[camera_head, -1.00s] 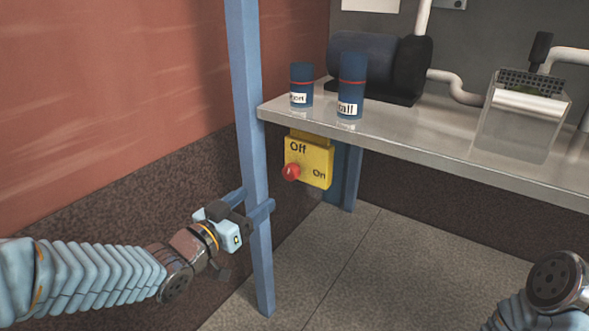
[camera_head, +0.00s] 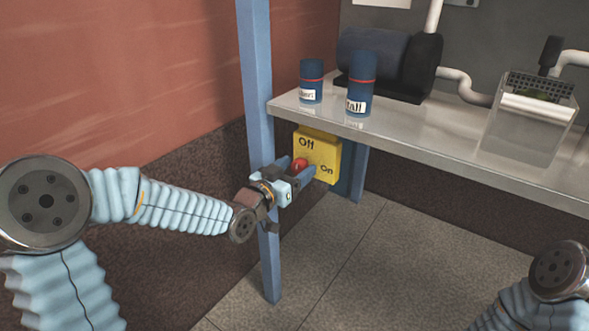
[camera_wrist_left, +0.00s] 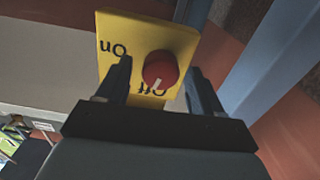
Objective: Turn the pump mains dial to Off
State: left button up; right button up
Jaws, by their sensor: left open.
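The yellow switch box (camera_head: 318,153) hangs below the table's left end, with "Off" at its upper left and "On" at its right. Its red dial (camera_head: 300,164) also shows in the left wrist view (camera_wrist_left: 160,69), where the box appears upside down. The dial's white mark points toward the "Off" label, leaning slightly to the "On" side. My left gripper (camera_head: 298,167) is open, with one finger on each side of the dial. In the left wrist view gaps show between the fingers and the dial. My right gripper is out of view.
A blue post (camera_head: 258,90) stands just left of the box, close to my left wrist. The metal tabletop (camera_head: 420,146) overhangs the box and bears two blue canisters (camera_head: 311,80), a dark pump (camera_head: 388,62) and a clear container (camera_head: 525,120). The floor in front is clear.

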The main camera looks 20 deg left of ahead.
pick_arm(q)
jog(key=c, duration=1.1)
jog(key=shift+o, duration=0.2)
jog(key=shift+f+n+b, duration=0.2)
jog(key=shift+n+b, duration=0.2)
jog(key=shift+b, duration=0.2)
jog(key=shift+r+n+b, duration=0.1)
jog(key=shift+n+b, duration=0.25)
jog(key=shift+n, duration=0.55)
jog(key=o, duration=1.1)
jog(key=shift+c, duration=0.2)
